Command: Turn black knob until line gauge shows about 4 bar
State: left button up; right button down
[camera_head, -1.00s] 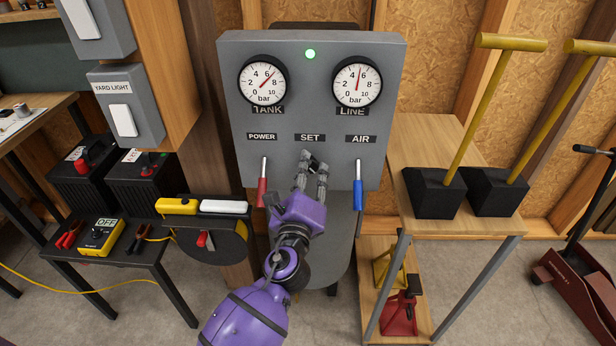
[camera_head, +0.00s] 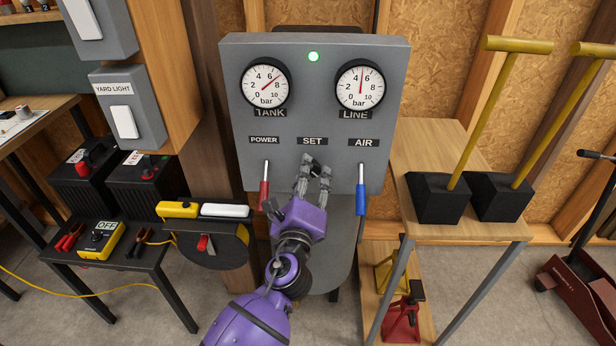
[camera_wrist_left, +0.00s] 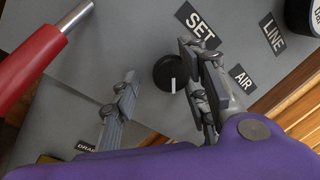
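The black knob (camera_wrist_left: 168,74) with a white mark sits on the grey panel by the SET label (camera_wrist_left: 198,24) in the left wrist view. The mark points toward the bottom of that picture. My left gripper (camera_head: 312,168) is just below the SET label in the head view; in the wrist view its fingers (camera_wrist_left: 166,88) stand apart around the knob's near side. One finger is close beside the knob, and a clear gap separates the other from it. The line gauge (camera_head: 360,84) has its red needle nearly straight up, at about 5 bar. My right gripper is out of view.
The red POWER lever (camera_head: 264,190) and blue AIR lever (camera_head: 361,196) hang on either side of my gripper. The tank gauge (camera_head: 265,82) reads about 7 bar. A green lamp (camera_head: 313,57) is lit. A wooden bench (camera_head: 440,150) with yellow-handled black blocks stands right.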

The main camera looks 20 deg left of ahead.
pick_arm(q)
jog(key=shift+r, duration=0.1)
jog(key=shift+d, duration=0.1)
jog(key=v, duration=1.2)
dwell(0.4)
